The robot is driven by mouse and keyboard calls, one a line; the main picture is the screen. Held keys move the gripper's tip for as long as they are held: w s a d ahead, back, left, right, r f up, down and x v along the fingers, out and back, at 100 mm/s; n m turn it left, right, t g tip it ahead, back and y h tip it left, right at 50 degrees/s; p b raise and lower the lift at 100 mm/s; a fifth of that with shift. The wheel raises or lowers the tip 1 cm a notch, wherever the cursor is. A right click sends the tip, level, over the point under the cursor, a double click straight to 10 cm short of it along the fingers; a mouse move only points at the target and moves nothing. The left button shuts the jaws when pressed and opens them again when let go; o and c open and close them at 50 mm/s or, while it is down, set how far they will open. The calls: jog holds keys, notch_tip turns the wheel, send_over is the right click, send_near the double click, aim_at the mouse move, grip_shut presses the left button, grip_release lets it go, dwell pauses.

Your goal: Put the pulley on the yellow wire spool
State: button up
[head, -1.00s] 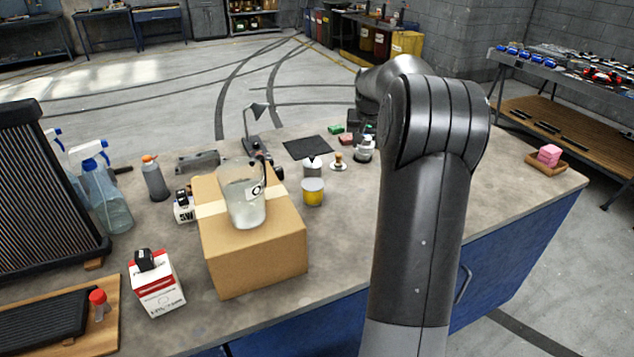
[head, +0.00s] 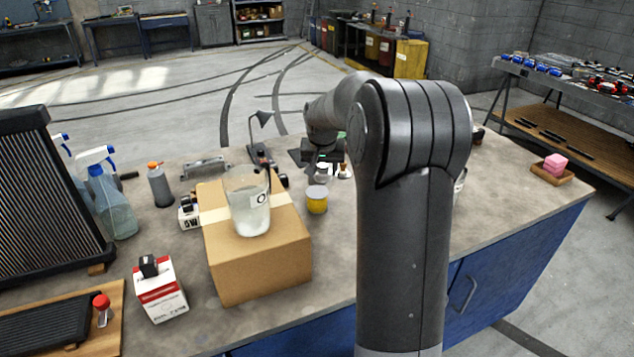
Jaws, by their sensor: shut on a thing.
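The yellow wire spool (head: 316,201) stands upright on the bench, just right of the cardboard box, with a grey top and nothing on it. My gripper (head: 323,168) is small and far off, behind the spool and a little to its right, above the bench. It is shut on a small pale metallic thing, which I take to be the pulley; the fingers and a nearby silver can blend together, so its outline is unclear. My forearm reaches over from the right.
A glass jug (head: 248,205) stands on the cardboard box (head: 262,262), left of the spool. A small brass-coloured piece (head: 345,171) stands right of the gripper. The bench in front of the spool is clear.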

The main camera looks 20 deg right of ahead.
aim_at(317, 191)
jog(key=shift+w+a+f, duration=0.5)
jog(key=shift+w+a, duration=0.05)
jog(key=shift+w, duration=0.1)
jog(key=shift+a+f, duration=0.1)
jog(key=shift+f, duration=1.95)
jog(key=o, duration=1)
jog(key=shift+f, duration=0.15)
jog(key=shift+o, duration=0.2)
